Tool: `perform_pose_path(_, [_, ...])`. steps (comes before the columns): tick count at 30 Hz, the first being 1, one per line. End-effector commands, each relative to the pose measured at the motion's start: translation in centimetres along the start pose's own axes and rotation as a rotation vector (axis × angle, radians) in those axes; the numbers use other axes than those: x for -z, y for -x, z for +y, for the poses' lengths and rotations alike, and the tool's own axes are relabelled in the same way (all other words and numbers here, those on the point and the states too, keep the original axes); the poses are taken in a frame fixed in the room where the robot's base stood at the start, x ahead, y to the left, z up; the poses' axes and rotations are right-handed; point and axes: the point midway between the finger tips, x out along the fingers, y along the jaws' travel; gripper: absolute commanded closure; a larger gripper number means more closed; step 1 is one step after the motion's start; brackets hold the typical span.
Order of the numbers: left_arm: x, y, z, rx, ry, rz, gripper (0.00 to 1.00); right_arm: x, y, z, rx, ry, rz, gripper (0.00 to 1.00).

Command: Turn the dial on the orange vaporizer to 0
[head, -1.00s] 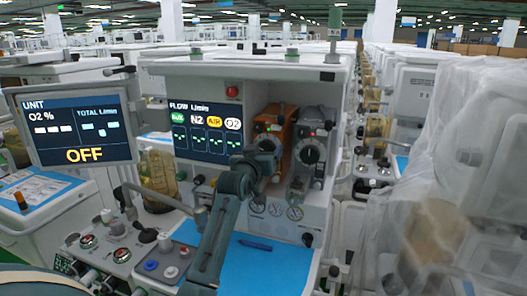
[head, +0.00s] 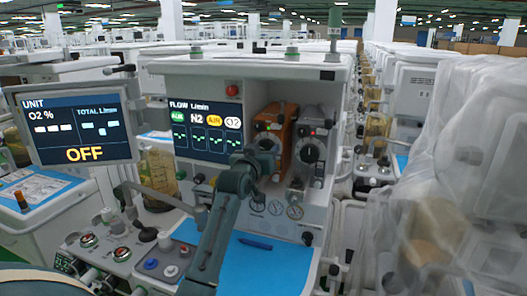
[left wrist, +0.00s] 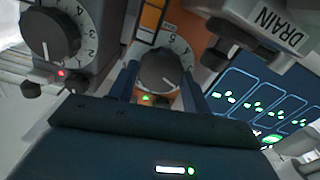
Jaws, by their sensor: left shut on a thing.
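The orange vaporizer (head: 272,127) stands on the front of the anaesthesia machine, left of a grey vaporizer (head: 311,140). My left gripper (head: 268,150) is in front of it and hides part of its dial in the head view. In the left wrist view the orange vaporizer's dark round dial (left wrist: 164,69) sits between the two fingers of my left gripper (left wrist: 162,80), which is shut on it. White numbers ring the dial, but I cannot tell which one it is set to. My right gripper is not in view.
The grey vaporizer's dial (left wrist: 50,34) is close by in the left wrist view. A DRAIN block (left wrist: 268,27) is on the other side. The flow screen (head: 205,131) is left of the vaporizers. A blue mat (head: 262,262) with a pen (head: 255,244) lies below.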

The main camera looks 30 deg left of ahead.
Motion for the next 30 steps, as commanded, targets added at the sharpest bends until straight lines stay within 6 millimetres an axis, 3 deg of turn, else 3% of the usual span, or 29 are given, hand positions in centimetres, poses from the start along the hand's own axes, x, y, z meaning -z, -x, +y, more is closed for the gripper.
perform_pose_path(11, [-0.04,0.01,0.01,0.009,-0.227,-0.001,0.74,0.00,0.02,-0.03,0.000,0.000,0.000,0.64])
perform_pose_path(30, [-0.08,0.00,0.17,0.032,-0.832,0.000,0.74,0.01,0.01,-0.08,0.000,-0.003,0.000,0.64])
